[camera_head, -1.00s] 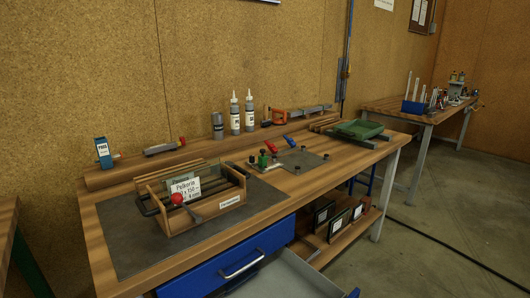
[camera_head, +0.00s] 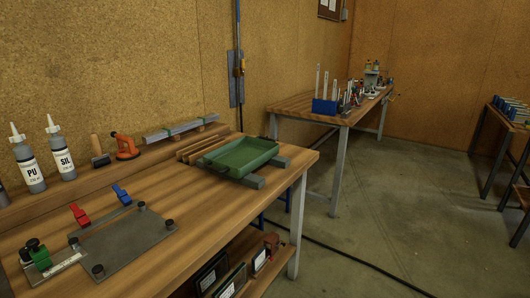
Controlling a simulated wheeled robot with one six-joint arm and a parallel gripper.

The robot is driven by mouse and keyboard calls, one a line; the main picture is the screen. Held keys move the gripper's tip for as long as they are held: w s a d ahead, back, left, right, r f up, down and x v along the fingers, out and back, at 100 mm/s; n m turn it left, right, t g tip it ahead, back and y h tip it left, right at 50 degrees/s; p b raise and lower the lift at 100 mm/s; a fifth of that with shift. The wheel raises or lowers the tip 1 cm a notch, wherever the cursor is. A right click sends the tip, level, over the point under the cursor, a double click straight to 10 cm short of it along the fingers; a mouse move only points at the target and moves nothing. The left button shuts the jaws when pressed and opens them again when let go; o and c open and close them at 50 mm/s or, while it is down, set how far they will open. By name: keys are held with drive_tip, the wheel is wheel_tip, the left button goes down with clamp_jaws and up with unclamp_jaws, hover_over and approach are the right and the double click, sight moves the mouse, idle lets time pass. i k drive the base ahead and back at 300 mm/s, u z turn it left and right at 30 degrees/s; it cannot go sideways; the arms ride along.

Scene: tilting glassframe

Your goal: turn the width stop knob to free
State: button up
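A grey metal fixture plate (camera_head: 130,245) with several black knobs lies on the wooden workbench at the lower left. At its left end is a green block with a black knob (camera_head: 35,250), beside a pale marked strip (camera_head: 68,263). A red clamp handle (camera_head: 80,214) and a blue clamp handle (camera_head: 121,194) stand on a bar along its back edge. I cannot tell which knob is the width stop knob or read any setting. My gripper is not in view.
A green tray (camera_head: 240,157) rests on grey bars at the bench's right end. Two bottles (camera_head: 27,163) and an orange tool (camera_head: 124,147) stand at the back. Framed items (camera_head: 230,281) are on the shelf below. Open floor (camera_head: 390,215) lies right, before a second bench (camera_head: 310,104).

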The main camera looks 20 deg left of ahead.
sight(24, 253)
drive_tip(key=i, duration=2.5)
drive_tip(key=u, duration=3.8)
drive_tip(key=i, duration=1)
drive_tip(key=z, duration=0.05)
